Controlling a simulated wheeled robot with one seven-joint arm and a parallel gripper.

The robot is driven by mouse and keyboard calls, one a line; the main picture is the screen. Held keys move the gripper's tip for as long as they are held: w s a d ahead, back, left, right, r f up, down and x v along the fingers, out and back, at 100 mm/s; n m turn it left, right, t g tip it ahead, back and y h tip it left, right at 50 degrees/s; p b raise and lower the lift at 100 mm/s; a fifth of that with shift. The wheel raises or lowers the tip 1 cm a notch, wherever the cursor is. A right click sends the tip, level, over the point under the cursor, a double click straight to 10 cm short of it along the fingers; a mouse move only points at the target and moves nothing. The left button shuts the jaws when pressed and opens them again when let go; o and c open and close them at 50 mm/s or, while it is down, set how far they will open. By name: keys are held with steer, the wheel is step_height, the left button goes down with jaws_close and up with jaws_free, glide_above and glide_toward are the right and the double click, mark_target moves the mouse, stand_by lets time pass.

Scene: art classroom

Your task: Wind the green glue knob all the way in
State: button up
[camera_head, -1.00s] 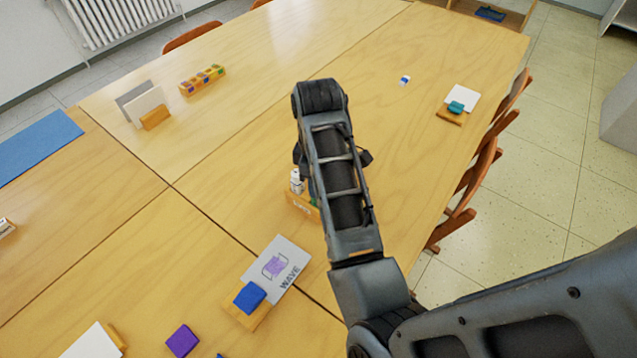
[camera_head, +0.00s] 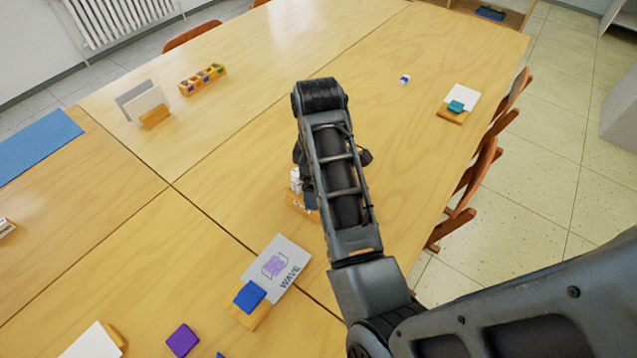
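A small wooden holder (camera_head: 298,203) stands on the table, partly behind my arm. A white bottle (camera_head: 296,181) is upright in it at its left end. I cannot make out a green glue knob; my arm covers the rest of the holder. My gripper is at the holder, on the far side of my forearm, and its fingers are hidden. Only dark parts of my wrist stick out on both sides of the forearm. A dark blue-grey piece shows low beside the bottle, too small to identify. Whether the gripper holds anything cannot be seen.
A WAVE card (camera_head: 280,264) with a blue block (camera_head: 250,296) lies in front. A purple block (camera_head: 183,340) lies at the lower left. A box of coloured blocks (camera_head: 202,80) and upright cards (camera_head: 147,106) stand further back. The table right of my arm is mostly clear.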

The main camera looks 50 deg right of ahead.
stand_by(0.4)
steer(key=m+b, duration=0.2)
steer(key=m, duration=0.4)
steer(key=shift+f, duration=0.1)
steer(key=m+b, duration=0.1)
steer(key=m, duration=0.4)
steer(key=shift+m, duration=0.3)
steer(key=shift+c, duration=0.4)
steer(key=c, duration=1.4)
steer(key=shift+c, duration=0.2)
